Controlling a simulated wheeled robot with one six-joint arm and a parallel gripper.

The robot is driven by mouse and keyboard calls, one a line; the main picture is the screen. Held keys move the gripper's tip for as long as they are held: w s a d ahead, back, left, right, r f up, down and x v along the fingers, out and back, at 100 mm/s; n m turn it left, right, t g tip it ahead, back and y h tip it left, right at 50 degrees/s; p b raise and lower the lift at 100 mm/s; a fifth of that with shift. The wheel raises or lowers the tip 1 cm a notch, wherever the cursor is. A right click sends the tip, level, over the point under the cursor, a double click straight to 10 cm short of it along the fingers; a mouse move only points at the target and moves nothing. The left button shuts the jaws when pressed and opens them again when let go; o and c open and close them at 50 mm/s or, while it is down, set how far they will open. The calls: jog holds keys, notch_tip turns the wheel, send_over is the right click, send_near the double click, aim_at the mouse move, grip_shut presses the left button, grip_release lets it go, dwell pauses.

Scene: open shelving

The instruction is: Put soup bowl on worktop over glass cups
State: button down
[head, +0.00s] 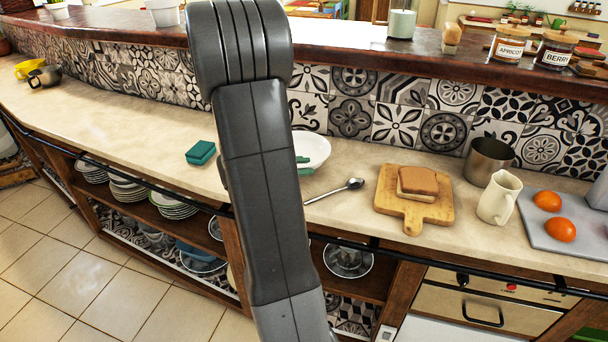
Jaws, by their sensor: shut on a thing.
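The white soup bowl (315,147) shows to the right of my arm, at the worktop (110,122), its left part hidden behind the arm. Small green parts of my gripper (304,165) show at the bowl's near edge. The rest of the gripper is hidden by my arm. It is shut on the bowl. I cannot tell whether the bowl touches the worktop. Glassy pieces (150,231) stand on a low shelf at the left under the worktop; they are too small to tell if they are the glass cups.
A green sponge (200,152) lies left of my arm. A spoon (336,190), a board (414,208) with bread, a pot (488,160), a jug (499,197) and oranges (560,229) stand to the right. Stacked plates (127,189) fill the shelf below.

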notch_tip(320, 180, down, 3)
jog(key=shift+r, duration=0.1)
jog(key=c, duration=1.3)
grip_release()
jog(key=shift+a+r, duration=0.1)
jog(key=v, duration=1.1)
jog(key=shift+s+a+r, duration=0.15)
jog(key=shift+s+a, duration=0.1)
jog(key=shift+s, duration=0.05)
jog(key=x, duration=1.2)
jog(key=shift+w+r, duration=0.1)
jog(key=shift+r, duration=0.55)
